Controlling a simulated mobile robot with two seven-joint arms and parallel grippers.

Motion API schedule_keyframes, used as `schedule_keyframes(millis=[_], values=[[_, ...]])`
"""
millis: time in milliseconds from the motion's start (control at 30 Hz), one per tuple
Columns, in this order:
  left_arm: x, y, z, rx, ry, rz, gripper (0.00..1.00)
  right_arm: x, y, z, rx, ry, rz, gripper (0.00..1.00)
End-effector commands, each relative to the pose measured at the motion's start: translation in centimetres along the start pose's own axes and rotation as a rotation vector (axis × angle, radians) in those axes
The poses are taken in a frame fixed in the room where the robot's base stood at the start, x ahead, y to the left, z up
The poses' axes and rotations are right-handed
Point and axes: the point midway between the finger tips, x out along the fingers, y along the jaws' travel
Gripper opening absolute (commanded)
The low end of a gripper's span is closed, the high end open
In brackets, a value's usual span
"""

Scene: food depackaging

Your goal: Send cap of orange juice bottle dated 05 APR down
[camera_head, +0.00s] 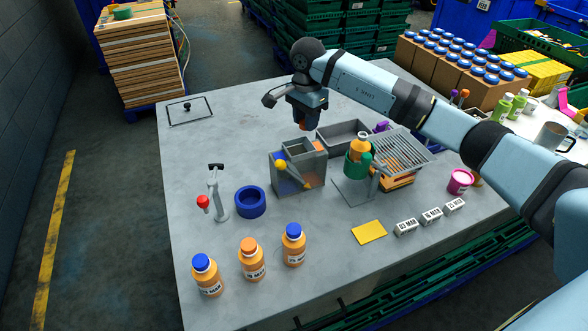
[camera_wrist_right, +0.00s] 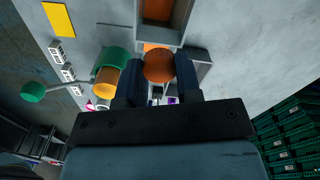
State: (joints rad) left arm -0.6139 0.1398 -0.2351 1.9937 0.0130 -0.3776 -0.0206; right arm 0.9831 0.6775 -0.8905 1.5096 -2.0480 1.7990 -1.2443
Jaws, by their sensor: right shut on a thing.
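My right gripper (camera_head: 303,121) is shut on an orange cap (camera_wrist_right: 158,65), which sits between the fingertips in the right wrist view. It hangs above the table, just behind the grey two-slot box (camera_head: 318,161), which has a yellow-knobbed lever (camera_head: 281,165). The box's orange-lined slot (camera_wrist_right: 157,10) shows just beyond the cap in the wrist view. My left gripper is not in view.
Several things stand nearby: three capped bottles (camera_head: 251,262) in front, a blue ring (camera_head: 250,203), a red-knobbed tool (camera_head: 218,200), a yellow card (camera_head: 369,233), date blocks (camera_head: 405,227), a grey tray (camera_head: 343,137) and a wire rack (camera_head: 401,150). The table's left side is mostly clear.

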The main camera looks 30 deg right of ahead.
Motion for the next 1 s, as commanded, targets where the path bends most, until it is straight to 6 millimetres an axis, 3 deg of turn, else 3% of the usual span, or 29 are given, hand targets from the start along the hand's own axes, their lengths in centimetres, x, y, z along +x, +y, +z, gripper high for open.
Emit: schedule_keyframes(millis=[400, 767, 800, 900, 1000], values=[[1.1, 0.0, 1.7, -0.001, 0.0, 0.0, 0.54, 4.8, 0.0, 0.1, -0.001, -0.001, 0.001, 0.1], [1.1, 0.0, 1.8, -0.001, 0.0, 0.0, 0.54, 5.3, 0.0, 0.1, -0.001, -0.001, 0.0, 0.1], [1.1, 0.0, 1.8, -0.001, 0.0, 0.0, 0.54, 5.3, 0.0, 0.1, -0.001, -0.001, 0.0, 0.39], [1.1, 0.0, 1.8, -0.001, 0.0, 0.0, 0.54, 5.3, 0.0, 0.1, -0.001, -0.001, 0.0, 0.62], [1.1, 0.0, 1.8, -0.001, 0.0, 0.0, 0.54, 5.3, 0.0, 0.1, -0.001, 0.0, 0.0, 0.62]])
